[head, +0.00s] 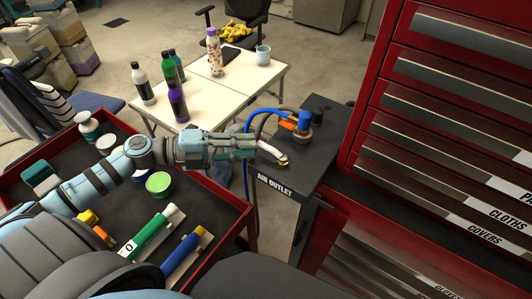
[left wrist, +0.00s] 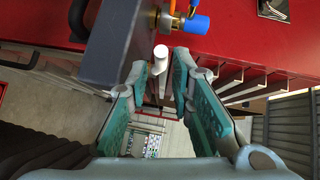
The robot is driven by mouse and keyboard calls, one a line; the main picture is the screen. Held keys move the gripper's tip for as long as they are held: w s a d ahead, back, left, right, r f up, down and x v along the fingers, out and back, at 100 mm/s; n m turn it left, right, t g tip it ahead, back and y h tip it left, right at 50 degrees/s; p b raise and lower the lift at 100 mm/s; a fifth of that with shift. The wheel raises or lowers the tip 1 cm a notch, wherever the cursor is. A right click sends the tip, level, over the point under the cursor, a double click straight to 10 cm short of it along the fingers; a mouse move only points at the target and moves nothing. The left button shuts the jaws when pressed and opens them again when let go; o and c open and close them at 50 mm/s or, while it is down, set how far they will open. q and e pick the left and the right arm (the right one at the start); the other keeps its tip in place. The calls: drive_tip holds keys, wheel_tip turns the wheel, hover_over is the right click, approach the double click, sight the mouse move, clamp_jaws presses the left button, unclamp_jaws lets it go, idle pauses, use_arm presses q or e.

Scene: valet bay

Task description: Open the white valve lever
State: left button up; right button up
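The white valve lever (head: 271,152) sticks out from a brass fitting (head: 284,163) at the edge of the dark "AIR OUTLET" stand (head: 310,150). My left gripper (head: 255,149) reaches it from the left in the head view. In the left wrist view the white lever (left wrist: 160,62) shows between the two green fingers of the left gripper (left wrist: 158,72). The fingers stand apart, with a visible gap on either side of the lever, so the gripper is open. My right gripper is in neither view.
A blue connector (head: 304,121) with an orange part and hoses stands on the outlet. A red tool cabinet (head: 360,190) is to the right. A red-rimmed cart (head: 232,199) with bottles and tools lies under my left arm. A white table (head: 235,85) with bottles stands behind.

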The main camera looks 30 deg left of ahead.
sight(266, 145)
use_arm(q)
drive_tip(key=x, duration=0.5)
drive_tip(key=shift+d+r+p, duration=0.1)
drive_tip(key=shift+p, duration=0.2)
drive_tip(key=shift+c, duration=0.2)
clamp_jaws()
